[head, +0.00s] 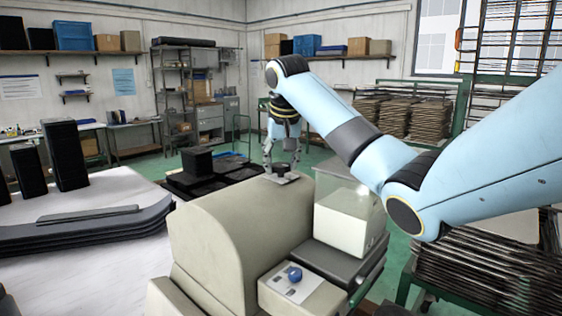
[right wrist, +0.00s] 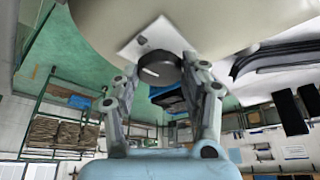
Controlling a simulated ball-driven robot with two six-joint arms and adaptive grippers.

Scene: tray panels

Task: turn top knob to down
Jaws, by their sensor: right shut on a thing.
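The top knob (head: 281,169) is a dark round knob on a light plate on top of the beige machine (head: 215,225). In the right wrist view the knob (right wrist: 158,69) shows a pale pointer line on its face, lying nearly level across the picture with a slight tilt. The plate (right wrist: 136,43) also carries a small grey mark or part beside the knob. My right gripper (head: 281,163) reaches down from above and is shut on the knob, one finger on each side. My left gripper is out of view.
A blue knob (head: 294,273) sits on a lower panel at the machine's front. A clear cover over a white block (head: 342,232) stands right of the machine. Dark stacked panels (head: 90,235) lie on the table at left. Dark trays (head: 470,270) are racked at right.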

